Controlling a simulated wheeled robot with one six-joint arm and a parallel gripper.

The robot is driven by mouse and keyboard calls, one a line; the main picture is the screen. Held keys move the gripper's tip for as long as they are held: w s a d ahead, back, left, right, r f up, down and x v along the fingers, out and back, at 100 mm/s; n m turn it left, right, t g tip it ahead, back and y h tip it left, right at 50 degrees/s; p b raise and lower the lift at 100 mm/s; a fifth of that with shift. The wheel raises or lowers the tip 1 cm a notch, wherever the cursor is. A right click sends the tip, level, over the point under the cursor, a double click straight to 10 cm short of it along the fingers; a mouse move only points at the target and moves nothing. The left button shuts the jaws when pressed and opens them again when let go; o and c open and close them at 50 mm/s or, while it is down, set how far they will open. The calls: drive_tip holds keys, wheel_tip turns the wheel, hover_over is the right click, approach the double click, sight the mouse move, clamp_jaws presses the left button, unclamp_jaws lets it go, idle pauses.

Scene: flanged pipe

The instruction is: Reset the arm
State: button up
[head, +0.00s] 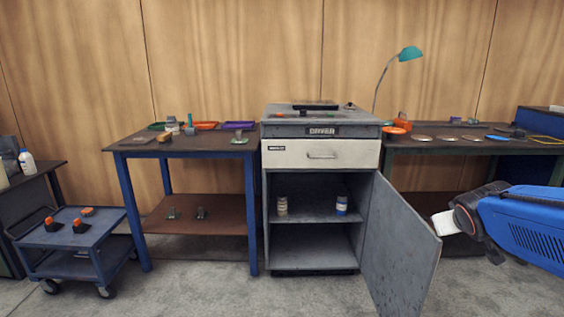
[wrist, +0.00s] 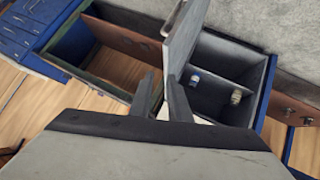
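My gripper (wrist: 161,82) shows in the wrist view with its two dark fingers apart and nothing seen held between them. In the head view my blue arm comes in from the right, with its end beside the free edge of the open grey cabinet door (head: 402,250). That view does not show the fingers clearly. In the wrist view the door (wrist: 183,40) lies just beyond the fingertips; I cannot tell whether they touch it. The grey cabinet (head: 265,215) is open.
Two small containers (head: 282,206) (head: 342,205) stand on the cabinet's shelf. The drawer (head: 320,154) above is shut. Workbenches with trays and small parts flank the cabinet. A blue cart (head: 75,238) stands at left. The floor in front is clear.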

drive_tip(key=s+a+f+g+y, duration=0.2)
drive_tip(key=s+a+f, duration=0.2)
drive_tip(key=s+a, duration=0.3)
drive_tip(key=s+a+f+g+y, duration=0.2)
drive_tip(key=s+a+f, duration=0.2)
drive_tip(key=s+a, duration=0.4)
drive_tip(key=s, duration=0.7)
drive_tip(key=shift+s+g, duration=0.2)
drive_tip(key=shift+g, duration=0.2)
drive_tip(key=shift+d, duration=0.1)
